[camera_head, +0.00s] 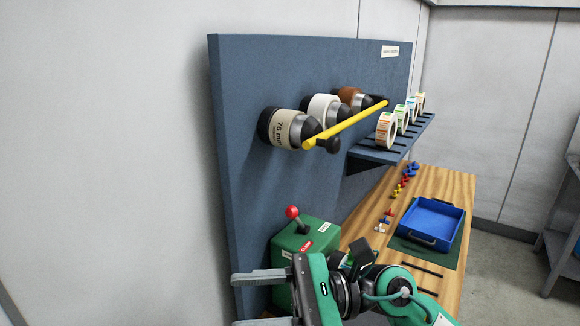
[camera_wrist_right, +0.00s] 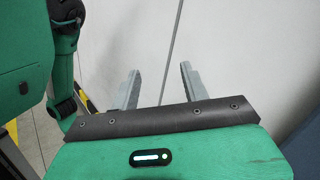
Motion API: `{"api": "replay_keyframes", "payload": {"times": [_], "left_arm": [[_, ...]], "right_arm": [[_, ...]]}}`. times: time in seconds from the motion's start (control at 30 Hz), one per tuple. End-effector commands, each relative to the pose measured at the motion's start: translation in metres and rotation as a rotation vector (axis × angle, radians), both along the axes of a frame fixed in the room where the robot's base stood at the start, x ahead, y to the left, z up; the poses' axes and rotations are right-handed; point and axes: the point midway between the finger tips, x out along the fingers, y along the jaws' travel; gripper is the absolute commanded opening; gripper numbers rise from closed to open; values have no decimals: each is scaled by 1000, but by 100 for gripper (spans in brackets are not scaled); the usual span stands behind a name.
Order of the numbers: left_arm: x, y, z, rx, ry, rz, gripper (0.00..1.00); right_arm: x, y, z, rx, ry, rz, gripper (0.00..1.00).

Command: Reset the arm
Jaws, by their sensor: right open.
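My left gripper is not in view.
A green box (camera_head: 318,238) with a red-knobbed lever (camera_head: 292,212) stands close beside my right gripper. A shelf (camera_head: 400,140) holds label rolls. The wooden bench (camera_head: 450,185) carries a blue tray (camera_head: 432,220) and small coloured pieces. Left of the panel is bare wall.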

Motion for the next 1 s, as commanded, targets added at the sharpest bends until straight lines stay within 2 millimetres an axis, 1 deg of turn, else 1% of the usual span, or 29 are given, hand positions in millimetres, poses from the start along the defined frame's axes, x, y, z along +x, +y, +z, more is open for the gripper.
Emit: {"api": "replay_keyframes", "payload": {"times": [0.03,0.1,0.17,0.23,0.33,0.37,0.43,0.47,0.5,0.57,0.6,0.67,0.7,0.77,0.8,0.83,0.87,0.9,0.93,0.97,1.0], "left_arm": [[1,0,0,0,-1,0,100],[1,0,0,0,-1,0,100],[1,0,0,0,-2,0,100],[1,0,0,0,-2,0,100],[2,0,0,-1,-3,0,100],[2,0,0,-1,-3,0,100],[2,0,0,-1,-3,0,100],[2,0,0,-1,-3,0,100],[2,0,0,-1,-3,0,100],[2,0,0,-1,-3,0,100],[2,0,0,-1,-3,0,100],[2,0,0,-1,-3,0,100],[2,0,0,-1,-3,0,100],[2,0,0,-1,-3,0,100],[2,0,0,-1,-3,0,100],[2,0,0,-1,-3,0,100],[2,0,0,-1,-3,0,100],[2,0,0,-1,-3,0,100],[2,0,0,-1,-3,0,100],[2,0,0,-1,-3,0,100],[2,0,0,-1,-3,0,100]], "right_arm": [[2,-4,11,98,131,-24,46],[12,-14,25,232,313,-60,46],[23,-26,34,344,472,-90,46],[39,-44,39,473,661,-126,46],[65,-73,34,656,932,-177,46],[73,-83,29,711,1014,-194,46],[89,-107,14,839,1204,-230,46],[96,-117,5,894,1286,-247,46],[104,-131,-10,967,1394,-271,46],[113,-151,-34,1079,1551,-307,46],[118,-165,-53,1155,1657,-334,46],[121,-184,-84,1269,1810,-375,46],[120,-196,-106,1347,1911,-405,46],[115,-212,-141,1466,2058,-455,46],[109,-223,-165,1547,2152,-490,46],[103,-229,-183,1608,2220,-519,46],[95,-236,-202,1672,2286,-551,46],[83,-244,-226,1756,2373,-595,46],[72,-249,-243,1822,2434,-631,46],[61,-254,-259,-1824,-2411,644,46],[45,-259,-279,-1772,-2307,645,46]]}}
